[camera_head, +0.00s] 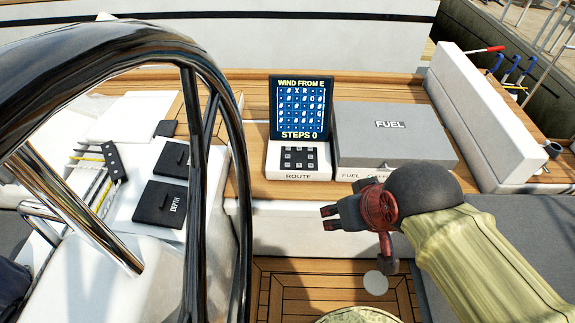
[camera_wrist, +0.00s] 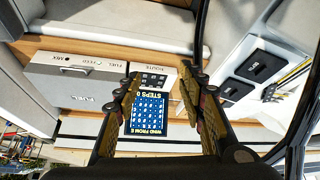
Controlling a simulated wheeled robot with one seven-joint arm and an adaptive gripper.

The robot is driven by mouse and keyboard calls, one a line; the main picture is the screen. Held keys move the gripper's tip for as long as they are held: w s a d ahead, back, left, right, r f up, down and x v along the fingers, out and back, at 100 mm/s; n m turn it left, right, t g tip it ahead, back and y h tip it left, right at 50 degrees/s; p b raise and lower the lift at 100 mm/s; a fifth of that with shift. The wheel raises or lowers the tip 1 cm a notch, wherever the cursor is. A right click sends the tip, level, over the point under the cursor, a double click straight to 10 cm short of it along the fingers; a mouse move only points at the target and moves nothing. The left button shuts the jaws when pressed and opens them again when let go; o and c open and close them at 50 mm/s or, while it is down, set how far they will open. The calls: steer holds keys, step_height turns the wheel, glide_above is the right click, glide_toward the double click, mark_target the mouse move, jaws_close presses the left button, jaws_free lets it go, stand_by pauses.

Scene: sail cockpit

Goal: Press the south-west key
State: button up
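The route panel (camera_head: 271,170) is a white box on the wooden bench with a black keypad (camera_head: 299,158) of small grey keys in rows. The south-west key (camera_head: 287,164) appears to be the lower left one. A blue screen (camera_head: 301,108) above it shows a grid, "WIND FROM E" and "STEPS 0". My gripper (camera_head: 325,218) is in front of and slightly right of the panel, apart from it. In the wrist view the keypad (camera_wrist: 153,80) appears upside down between my two spread fingers, which are empty.
A grey fuel box (camera_head: 390,145) stands right of the panel. The steering wheel rim (camera_head: 238,150) crosses the view on the left. A white cushion-like block (camera_head: 480,120) stands at right.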

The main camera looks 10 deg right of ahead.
steer(key=shift+c, duration=0.8)
jaws_close()
stand_by(0.9)
